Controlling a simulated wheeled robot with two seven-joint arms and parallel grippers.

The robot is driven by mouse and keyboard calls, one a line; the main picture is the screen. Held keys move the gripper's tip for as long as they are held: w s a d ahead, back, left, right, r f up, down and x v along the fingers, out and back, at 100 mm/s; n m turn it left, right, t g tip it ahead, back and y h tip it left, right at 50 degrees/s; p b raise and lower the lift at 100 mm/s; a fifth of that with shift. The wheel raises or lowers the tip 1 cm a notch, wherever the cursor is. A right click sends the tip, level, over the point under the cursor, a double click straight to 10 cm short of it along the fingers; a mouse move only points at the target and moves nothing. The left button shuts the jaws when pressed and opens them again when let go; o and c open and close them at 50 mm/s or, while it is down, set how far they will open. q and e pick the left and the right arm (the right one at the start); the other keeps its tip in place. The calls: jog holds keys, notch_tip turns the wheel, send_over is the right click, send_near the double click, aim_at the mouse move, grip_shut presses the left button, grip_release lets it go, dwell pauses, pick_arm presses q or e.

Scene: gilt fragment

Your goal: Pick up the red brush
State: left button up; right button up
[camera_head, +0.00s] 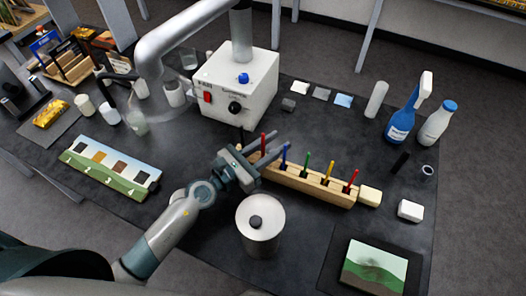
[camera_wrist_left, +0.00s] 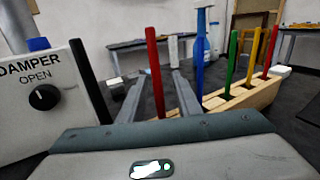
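A wooden rack (camera_head: 318,188) holds several upright coloured brushes. One red brush (camera_head: 263,144) stands at its left end, and another red brush (camera_head: 351,181) at its right end. My left gripper (camera_head: 277,143) is open around the left-end red brush. In the left wrist view that red brush (camera_wrist_left: 155,75) stands between the two fingers (camera_wrist_left: 159,80), with a gap on each side. The blue brush (camera_wrist_left: 200,55) is just right of the right finger. The right-end red brush (camera_wrist_left: 273,50) is farther off. My right gripper is not in view.
A white control box (camera_head: 236,90) stands behind the rack, close to the gripper. A black stick (camera_wrist_left: 90,82) rises left of the fingers. A metal canister (camera_head: 261,232) stands in front. Bottles (camera_head: 402,122) and a small painting (camera_head: 374,266) are to the right.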

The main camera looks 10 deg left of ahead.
pick_arm(q)
grip_shut()
jog(key=shift+r, duration=0.1)
notch_tip(320, 180, up, 10)
jog(key=p, duration=0.2)
jog(key=shift+p, duration=0.35)
dwell(0.7)
